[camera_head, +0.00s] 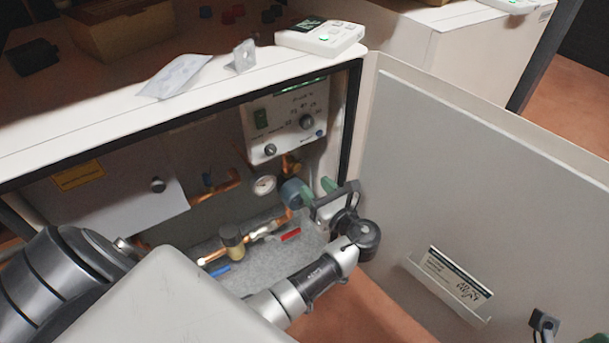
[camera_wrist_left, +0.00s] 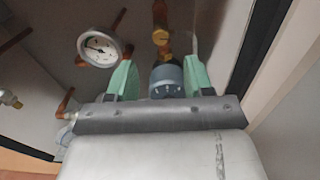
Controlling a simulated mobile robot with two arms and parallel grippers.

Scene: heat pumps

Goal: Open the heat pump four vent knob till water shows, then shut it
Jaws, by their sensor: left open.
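The heat pump cabinet (camera_head: 250,82) stands open. My left gripper (camera_head: 313,187) reaches inside at the right of its pipework. In the left wrist view its two green fingertips stand open on either side of a grey-blue round knob (camera_wrist_left: 167,82), with white marks on its face. I cannot tell whether either fingertip touches it. The same knob shows in the head view (camera_head: 291,192), partly behind the gripper. A brass fitting (camera_wrist_left: 161,37) sits above it. No water shows. A green patch at the bottom right corner of the head view may be my right gripper, mostly cut off.
A round gauge (camera_wrist_left: 99,48) is left of the knob. A control panel (camera_head: 287,120) is above. Pipes with a red-handled valve (camera_head: 290,235) and a blue one (camera_head: 216,271) lie below. The open door (camera_head: 480,180) bounds the right side. A white device (camera_head: 320,38) lies on top.

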